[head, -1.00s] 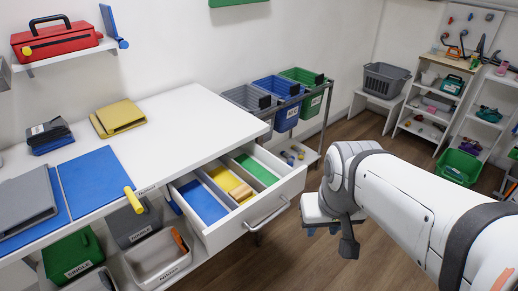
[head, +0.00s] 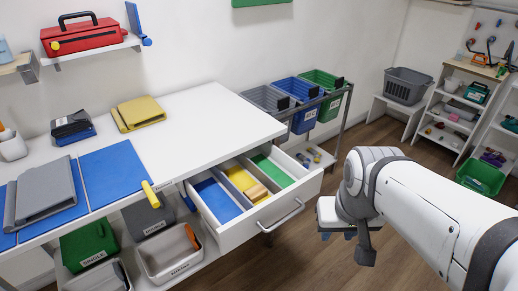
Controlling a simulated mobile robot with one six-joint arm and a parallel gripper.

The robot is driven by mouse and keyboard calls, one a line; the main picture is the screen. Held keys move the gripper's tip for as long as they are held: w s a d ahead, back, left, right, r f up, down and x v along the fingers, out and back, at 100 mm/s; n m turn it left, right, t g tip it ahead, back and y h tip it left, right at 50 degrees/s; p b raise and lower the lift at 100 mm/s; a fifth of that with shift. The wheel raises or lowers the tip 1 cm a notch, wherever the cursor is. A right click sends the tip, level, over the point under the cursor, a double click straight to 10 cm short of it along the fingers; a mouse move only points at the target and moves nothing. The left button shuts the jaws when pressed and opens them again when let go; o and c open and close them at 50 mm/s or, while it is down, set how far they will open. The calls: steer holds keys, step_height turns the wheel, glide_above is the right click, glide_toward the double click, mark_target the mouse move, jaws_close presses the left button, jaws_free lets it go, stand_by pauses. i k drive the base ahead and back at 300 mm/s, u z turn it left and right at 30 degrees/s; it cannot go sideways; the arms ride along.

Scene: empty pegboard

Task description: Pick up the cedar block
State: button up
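A small tan wooden block, which looks like the cedar block (head: 257,193), lies in the front part of the yellow-floored middle compartment of an open white drawer (head: 262,219). My gripper (head: 346,238) hangs at the end of my white arm, to the right of the drawer and apart from it, over the wood floor. Its fingers point down and are partly hidden, so I cannot tell how far they are apart. No object shows in it.
The drawer's blue (head: 217,200) and green (head: 273,171) compartments flank the yellow one. The white worktop (head: 200,125) overhangs its back. A rack with grey, blue (head: 300,92) and green bins stands behind. Floor is clear between drawer and gripper.

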mark_target(258, 192)
steer(key=u, duration=0.6)
steer(key=k, duration=1.15)
steer(key=u, duration=1.25)
steer(key=i, duration=1.55)
steer(key=z, duration=1.25)
steer(key=i, duration=0.9)
steer(key=z, duration=0.5)
steer(key=k, duration=0.85)
steer(key=z, duration=0.2)
steer(key=i, duration=0.8)
steer(key=u, duration=0.05)
